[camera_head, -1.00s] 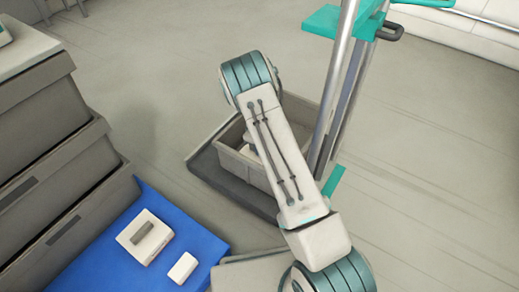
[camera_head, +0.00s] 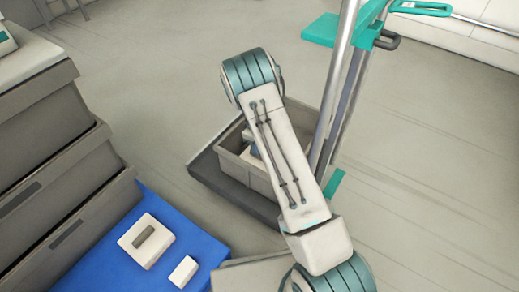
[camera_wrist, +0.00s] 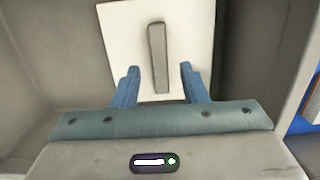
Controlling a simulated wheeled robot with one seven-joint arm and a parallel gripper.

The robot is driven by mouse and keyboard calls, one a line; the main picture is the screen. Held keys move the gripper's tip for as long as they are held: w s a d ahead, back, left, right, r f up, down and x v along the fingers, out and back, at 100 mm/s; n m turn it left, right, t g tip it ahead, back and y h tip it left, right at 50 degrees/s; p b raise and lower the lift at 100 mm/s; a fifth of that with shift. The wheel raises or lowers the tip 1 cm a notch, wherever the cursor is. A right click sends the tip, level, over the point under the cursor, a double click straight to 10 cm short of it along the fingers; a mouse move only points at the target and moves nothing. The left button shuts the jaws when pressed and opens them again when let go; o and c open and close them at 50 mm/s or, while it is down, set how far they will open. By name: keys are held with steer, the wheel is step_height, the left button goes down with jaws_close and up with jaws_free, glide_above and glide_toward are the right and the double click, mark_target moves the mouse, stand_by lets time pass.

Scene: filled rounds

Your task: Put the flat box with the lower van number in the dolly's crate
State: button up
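A flat white box (camera_wrist: 120,45) with a raised grey bar (camera_wrist: 158,60) lies inside the dolly's grey crate (camera_head: 233,168). My gripper (camera_wrist: 162,88) is open over it, with one blue finger on each side of the bar's near end and visible gaps between. In the head view my arm hides much of the crate. Another flat white box (camera_head: 136,256) with a grey bar lies on the blue surface at lower left, beside a small white block (camera_head: 184,271). No van numbers are readable.
The dolly (camera_head: 215,178) has a dark base and an upright metal handle post (camera_head: 338,90) close to my arm. The floor to the right is clear.

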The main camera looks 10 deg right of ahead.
steer(key=s+r+m+p, duration=0.1)
steer(key=s+r, duration=0.1)
steer(key=r, duration=0.7)
steer(key=s+r+m+p, duration=0.1)
steer(key=s+r+m, duration=0.15)
steer(key=r, duration=0.75)
steer(key=s+r+m, duration=0.1)
steer(key=s+r, duration=0.3)
steer(key=s, duration=0.5)
steer(key=s+d+r+m+t, duration=0.1)
steer(key=s+r, duration=0.3)
steer(key=s, duration=0.5)
steer(key=s+r+m+t+y, duration=0.1)
steer(key=s+r+m, duration=0.2)
steer(key=s, duration=0.6)
steer(key=shift+d+r, duration=0.15)
steer(key=shift+r, duration=0.8)
